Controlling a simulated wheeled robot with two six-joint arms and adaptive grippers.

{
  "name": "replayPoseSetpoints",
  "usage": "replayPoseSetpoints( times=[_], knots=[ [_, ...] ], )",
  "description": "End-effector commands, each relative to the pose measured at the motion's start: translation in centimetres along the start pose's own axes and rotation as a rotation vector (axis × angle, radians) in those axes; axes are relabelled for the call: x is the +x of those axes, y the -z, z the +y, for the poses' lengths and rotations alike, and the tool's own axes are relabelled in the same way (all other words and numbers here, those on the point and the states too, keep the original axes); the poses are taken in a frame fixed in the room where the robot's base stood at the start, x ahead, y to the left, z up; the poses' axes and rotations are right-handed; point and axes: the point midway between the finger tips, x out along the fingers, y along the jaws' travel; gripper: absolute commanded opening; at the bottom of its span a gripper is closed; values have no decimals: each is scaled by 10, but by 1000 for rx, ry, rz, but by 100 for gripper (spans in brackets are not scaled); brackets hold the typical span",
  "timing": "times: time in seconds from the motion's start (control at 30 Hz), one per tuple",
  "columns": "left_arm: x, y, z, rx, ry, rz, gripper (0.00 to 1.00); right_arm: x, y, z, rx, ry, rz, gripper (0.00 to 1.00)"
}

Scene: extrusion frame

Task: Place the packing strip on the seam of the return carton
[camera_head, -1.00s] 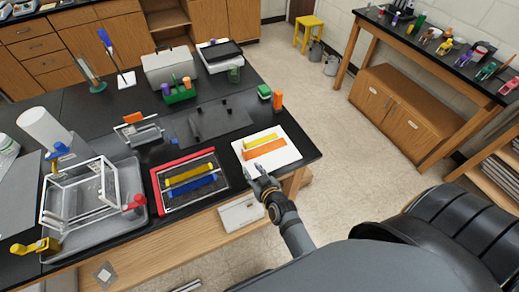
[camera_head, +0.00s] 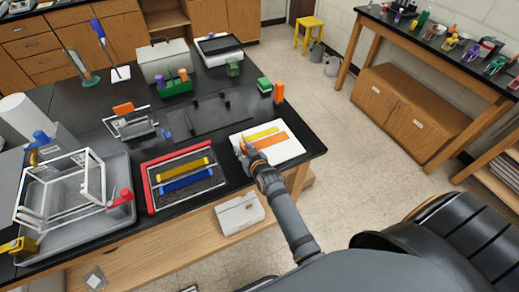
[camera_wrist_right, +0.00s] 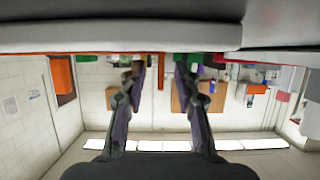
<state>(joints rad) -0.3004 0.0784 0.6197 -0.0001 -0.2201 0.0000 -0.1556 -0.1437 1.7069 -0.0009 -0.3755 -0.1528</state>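A white board (camera_head: 296,152) lies at the table's right front corner with a yellow strip (camera_head: 262,134) and an orange strip (camera_head: 268,142) on it. I cannot tell which one is the packing strip. My right gripper (camera_head: 243,146) is at the board's left edge, by the orange strip's left end. In the right wrist view its two fingers (camera_wrist_right: 160,78) stand apart, with nothing clearly held between them. A white carton (camera_head: 240,214), perhaps the return carton, sits below the tabletop's front edge; its seam is not clear. My left gripper is not in view.
A red-edged tray (camera_head: 148,193) with yellow and blue bars lies left of the board. A grey tray (camera_head: 70,228) with a white frame stands further left. An orange cylinder (camera_head: 278,92) and a green block (camera_head: 264,84) stand behind the board.

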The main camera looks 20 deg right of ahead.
Motion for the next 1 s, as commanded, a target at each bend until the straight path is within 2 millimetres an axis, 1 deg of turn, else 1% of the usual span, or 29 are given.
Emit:
replayPoseSetpoints(
  times=[0.2,0.27,0.43,0.47,0.83,0.97,1.0],
  knots=[
    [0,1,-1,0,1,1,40,1,1,0,0,0,-1,32],
    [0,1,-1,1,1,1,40,0,1,0,0,0,-1,25],
    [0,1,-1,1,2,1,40,0,1,0,0,0,0,2],
    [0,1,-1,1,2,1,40,0,1,0,0,0,0,0],
    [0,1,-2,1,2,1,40,0,2,0,0,0,-1,0],
    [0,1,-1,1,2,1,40,-3,11,0,0,0,2,0],
    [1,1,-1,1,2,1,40,-5,16,0,0,0,3,0]
  ],
)
